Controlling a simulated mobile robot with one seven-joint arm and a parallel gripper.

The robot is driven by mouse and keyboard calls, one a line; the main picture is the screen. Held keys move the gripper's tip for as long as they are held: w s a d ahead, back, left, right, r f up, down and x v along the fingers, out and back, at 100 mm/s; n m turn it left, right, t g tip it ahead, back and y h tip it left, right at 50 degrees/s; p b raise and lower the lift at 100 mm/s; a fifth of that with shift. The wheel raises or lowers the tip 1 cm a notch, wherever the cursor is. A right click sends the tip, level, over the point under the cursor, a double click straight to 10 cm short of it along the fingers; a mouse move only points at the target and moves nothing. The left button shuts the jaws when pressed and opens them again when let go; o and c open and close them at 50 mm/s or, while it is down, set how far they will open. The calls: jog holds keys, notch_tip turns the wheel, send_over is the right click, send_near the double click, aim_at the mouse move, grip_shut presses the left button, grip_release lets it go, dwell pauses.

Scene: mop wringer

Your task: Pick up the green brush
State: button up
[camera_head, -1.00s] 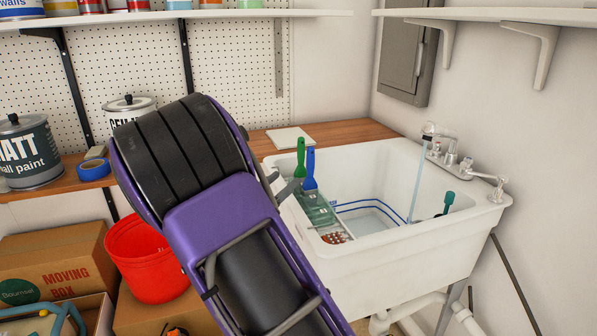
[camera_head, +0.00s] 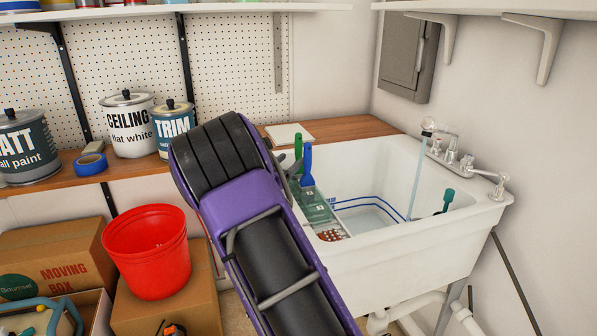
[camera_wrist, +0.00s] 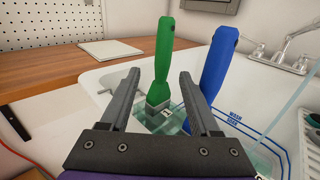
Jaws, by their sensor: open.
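The green brush (camera_wrist: 163,62) stands upright at the left inner side of the sink, its handle up. In the wrist view it lies between and just beyond the two fingers of my gripper (camera_wrist: 154,95), which are open and apart. In the head view only part of its green handle (camera_head: 298,147) shows, with my gripper (camera_head: 288,172) beside it and partly hidden by my arm. A blue-handled brush (camera_wrist: 218,62) stands just right of the green one; it also shows in the head view (camera_head: 307,166).
The white sink (camera_head: 420,240) holds a clear tray (camera_head: 318,212) and a dark green-handled tool (camera_head: 447,199). Water runs from the faucet (camera_head: 428,125). A wooden counter (camera_head: 350,128) with a white tile (camera_head: 288,134) lies behind. A red bucket (camera_head: 148,265) stands left.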

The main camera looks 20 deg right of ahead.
aim_at(297, 155)
jog(key=shift+x, duration=2.8)
jog(key=shift+s+d, duration=0.1)
jog(key=shift+s, duration=0.05)
grip_shut()
jog(key=shift+r, duration=0.1)
